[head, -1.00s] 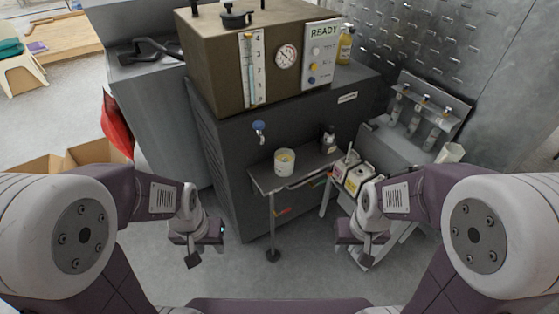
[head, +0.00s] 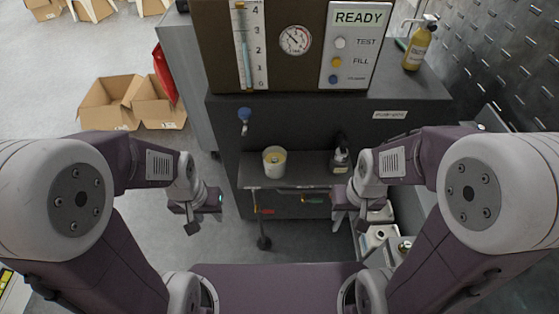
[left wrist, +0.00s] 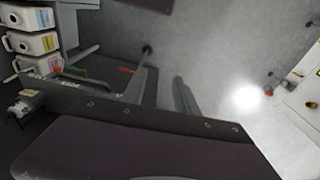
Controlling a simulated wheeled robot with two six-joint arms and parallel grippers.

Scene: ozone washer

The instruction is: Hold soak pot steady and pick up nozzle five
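The soak pot, which I take to be the small white pot (head: 274,163) with yellowish contents, stands upright on the grey shelf (head: 250,177) under the washer in the head view. I cannot make out nozzle five in any current view. My left gripper (head: 203,222) hangs in front and left of the pot, apart from it, and looks open and empty. My right gripper (head: 349,217) hangs to the right, near the shelf's right end, open and empty.
A dark bottle (head: 340,155) stands at the shelf's right end. A blue-handled tap (head: 244,115) projects above the shelf. Cardboard boxes (head: 112,105) lie far left.

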